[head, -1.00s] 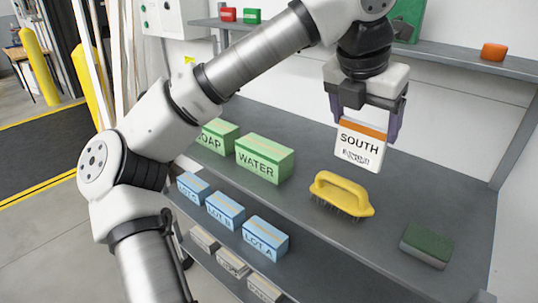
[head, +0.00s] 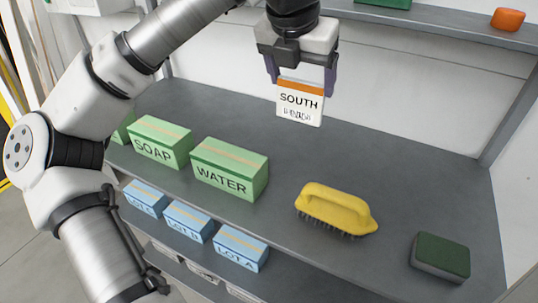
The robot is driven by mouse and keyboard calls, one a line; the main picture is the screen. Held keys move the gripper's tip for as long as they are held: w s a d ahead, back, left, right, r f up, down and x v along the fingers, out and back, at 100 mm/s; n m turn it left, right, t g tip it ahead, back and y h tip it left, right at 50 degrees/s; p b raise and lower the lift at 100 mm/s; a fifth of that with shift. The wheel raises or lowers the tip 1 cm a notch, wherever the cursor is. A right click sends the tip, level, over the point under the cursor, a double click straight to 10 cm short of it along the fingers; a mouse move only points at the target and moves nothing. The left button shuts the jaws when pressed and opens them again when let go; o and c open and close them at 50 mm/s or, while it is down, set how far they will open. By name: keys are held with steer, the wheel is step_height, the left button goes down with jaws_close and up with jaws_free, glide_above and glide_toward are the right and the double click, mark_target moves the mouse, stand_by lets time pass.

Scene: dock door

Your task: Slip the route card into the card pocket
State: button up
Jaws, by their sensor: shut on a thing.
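The route card (head: 299,104) is white with an orange band along its top and the word SOUTH in black, with small blurred print below. My gripper (head: 301,78) is shut on the card's upper edge. The card hangs upright in the air above the back part of the grey shelf, facing the camera. The card pocket cannot be made out in this view.
On the grey shelf (head: 270,136) stand green boxes marked SOAP (head: 160,141) and WATER (head: 229,168), a yellow brush (head: 336,209) and a green-topped sponge (head: 440,257). Blue LOT boxes (head: 240,247) stand lower. An orange block (head: 508,18) sits on the upper shelf.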

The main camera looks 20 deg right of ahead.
step_height(320, 180, down, 17)
steer(key=p, duration=0.3)
steer(key=shift+f, duration=0.15)
steer(key=shift+f, duration=0.15)
steer(key=o, duration=0.9)
steer(key=shift+o, duration=0.2)
steer(key=shift+r, duration=0.2)
steer(key=b+v, duration=0.3)
steer(key=v, duration=0.9)
